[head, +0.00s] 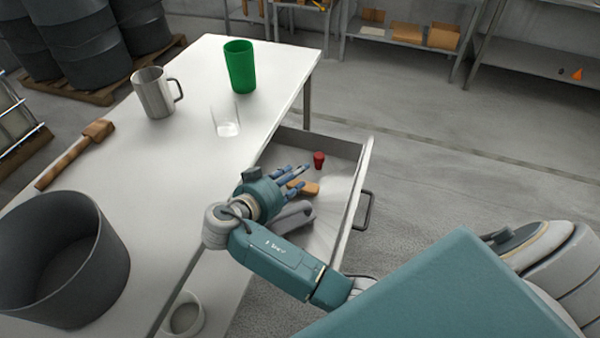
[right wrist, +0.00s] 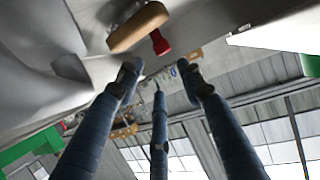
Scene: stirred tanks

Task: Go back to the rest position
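My right gripper (head: 298,180) is over the open drawer (head: 345,215) at the table's right side. Its three blue fingers are spread and nothing shows between them. The right wrist view also shows these fingers (right wrist: 155,85) apart. A wooden-backed object (head: 308,188) and a small red object (head: 319,159) are in the drawer close to the fingertips. In the right wrist view the wooden-backed object (right wrist: 138,27) and the red one (right wrist: 160,42) show beyond the fingers. I cannot tell how far away they are. My left gripper is not in view.
A grey item (head: 290,217) lies in the drawer. Floor right of the drawer is clear.

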